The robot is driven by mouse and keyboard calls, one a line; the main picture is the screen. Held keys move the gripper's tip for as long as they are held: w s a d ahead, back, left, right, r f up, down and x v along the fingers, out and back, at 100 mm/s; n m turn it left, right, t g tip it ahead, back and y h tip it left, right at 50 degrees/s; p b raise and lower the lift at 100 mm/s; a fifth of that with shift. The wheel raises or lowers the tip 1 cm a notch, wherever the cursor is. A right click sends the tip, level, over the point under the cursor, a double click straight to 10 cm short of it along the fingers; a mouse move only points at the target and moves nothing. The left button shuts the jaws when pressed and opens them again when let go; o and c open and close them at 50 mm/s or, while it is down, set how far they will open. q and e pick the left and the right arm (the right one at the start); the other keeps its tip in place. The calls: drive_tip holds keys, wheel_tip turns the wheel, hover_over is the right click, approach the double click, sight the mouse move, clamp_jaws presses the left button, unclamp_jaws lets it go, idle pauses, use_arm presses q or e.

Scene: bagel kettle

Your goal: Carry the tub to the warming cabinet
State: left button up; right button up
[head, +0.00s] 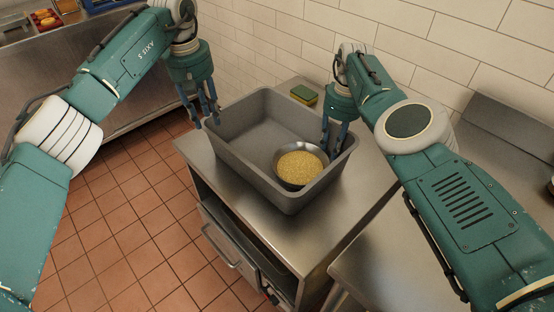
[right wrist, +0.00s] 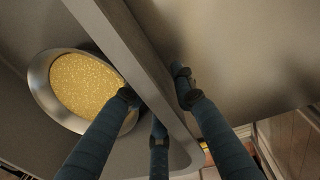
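The grey tub (head: 250,172) sits level on top of a steel cabinet (head: 345,215); I cannot tell whether this is the warming cabinet. A metal bowl (head: 283,177) of yellow grains lies inside the tub, near its right end. My left gripper (head: 205,116) points down at the tub's left rim, fingers spread across it. My right gripper (head: 334,143) points down at the right rim. In the right wrist view, my right gripper (right wrist: 157,95) has fingers on both sides of the tub wall (right wrist: 142,65), with a gap on the outer side. The bowl (right wrist: 45,85) shows there too.
A green and yellow sponge (head: 304,95) lies behind the tub near the tiled wall. A handle (head: 222,247) projects from the cabinet front. A steel counter (head: 385,265) stands at right. Another counter (head: 75,70) with food trays is at far left. The tiled floor (head: 120,220) is clear.

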use_arm(q)
drive_tip(key=shift+r, duration=0.25)
use_arm(e)
drive_tip(key=shift+r, duration=0.15)
drive_tip(key=r, duration=0.7)
drive_tip(key=shift+w+d+r, duration=0.1)
drive_tip(key=shift+w+d, duration=0.15)
drive_tip(key=shift+w, duration=0.05)
